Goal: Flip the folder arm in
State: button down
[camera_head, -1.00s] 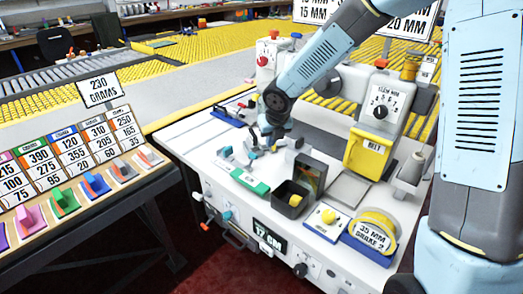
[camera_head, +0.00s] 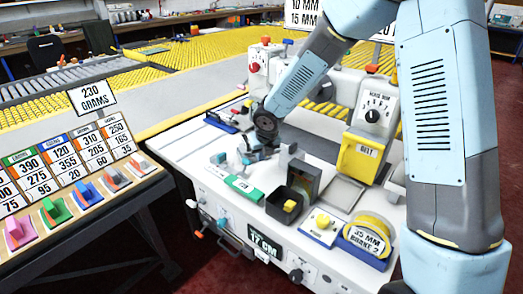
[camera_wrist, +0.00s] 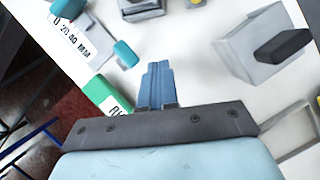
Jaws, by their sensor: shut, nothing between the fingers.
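My gripper (camera_head: 256,154) points down over the white machine bench (camera_head: 190,150). In the wrist view its blue fingers (camera_wrist: 157,84) are together with nothing between them. A teal-tipped lever (camera_wrist: 126,54) stands left of the fingers, apart from them; a teal piece also shows in the head view (camera_head: 218,158). A grey block with a dark handle (camera_wrist: 284,46) lies to the right in the wrist view. I cannot tell for certain which part is the folder arm. My gripper and wrist hide part of this area in the head view.
A green block (camera_head: 243,186) lies close in front of my gripper. A dark open bin (camera_head: 287,206), a yellow belt guard (camera_head: 360,158) and a yellow brake spool (camera_head: 370,232) stand to the right. A rack of coloured clips (camera_head: 70,205) is at the left.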

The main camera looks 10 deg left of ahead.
jog(key=x, duration=0.5)
jog(key=shift+s, duration=0.1)
jog(key=shift+w+a, duration=0.2)
jog(key=shift+w, duration=0.3)
jog(key=shift+w+a, duration=0.2)
jog(key=shift+w, duration=0.3)
jog(key=shift+w+a+r, duration=0.1)
jog(key=shift+w+a, duration=0.35)
jog(key=shift+w, duration=0.4)
jog(key=shift+a, duration=0.15)
